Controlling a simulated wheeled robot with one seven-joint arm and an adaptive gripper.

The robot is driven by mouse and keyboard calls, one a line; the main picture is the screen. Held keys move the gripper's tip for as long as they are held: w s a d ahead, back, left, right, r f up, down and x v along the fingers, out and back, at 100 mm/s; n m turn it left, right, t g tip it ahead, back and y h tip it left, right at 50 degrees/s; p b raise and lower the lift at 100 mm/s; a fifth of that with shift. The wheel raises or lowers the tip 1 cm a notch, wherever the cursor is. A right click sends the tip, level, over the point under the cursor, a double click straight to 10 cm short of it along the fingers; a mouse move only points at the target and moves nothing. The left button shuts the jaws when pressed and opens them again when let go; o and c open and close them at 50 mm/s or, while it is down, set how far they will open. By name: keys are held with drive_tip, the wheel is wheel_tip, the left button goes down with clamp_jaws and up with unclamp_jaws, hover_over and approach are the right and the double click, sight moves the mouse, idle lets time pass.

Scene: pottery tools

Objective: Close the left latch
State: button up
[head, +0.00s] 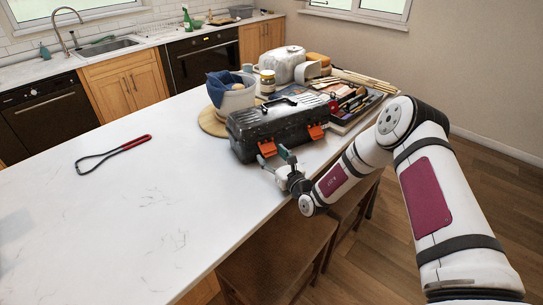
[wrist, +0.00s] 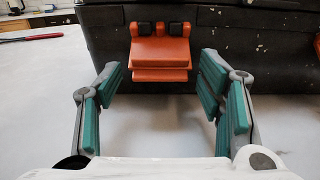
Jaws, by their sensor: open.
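A black toolbox (head: 275,122) with a grey, worn lid stands on the white counter. Its left latch (head: 267,148) is orange; in the wrist view the left latch (wrist: 160,52) sits in the upper middle, below two dark hinge blocks, and its plate sticks out from the front wall toward me. The orange right latch (head: 316,131) also stands out from the front; only a sliver of it shows at the wrist view's right edge. My gripper (head: 274,158) is open and empty in front of the left latch. Its teal-padded fingers (wrist: 158,78) are spread to either side, apart from it.
A pot with a blue cloth (head: 232,92) stands on a round wooden board behind the toolbox. A tray of tools (head: 352,105) lies to its right. A red-handled loop tool (head: 115,152) lies on the left, with clear counter around it. Stools (head: 275,255) stand below the counter's front edge.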

drive_tip(key=shift+w+a, duration=0.2)
drive_tip(key=shift+w, duration=0.15)
drive_tip(key=shift+c, duration=0.3)
drive_tip(key=c, duration=0.9)
drive_tip(key=shift+c, duration=0.2)
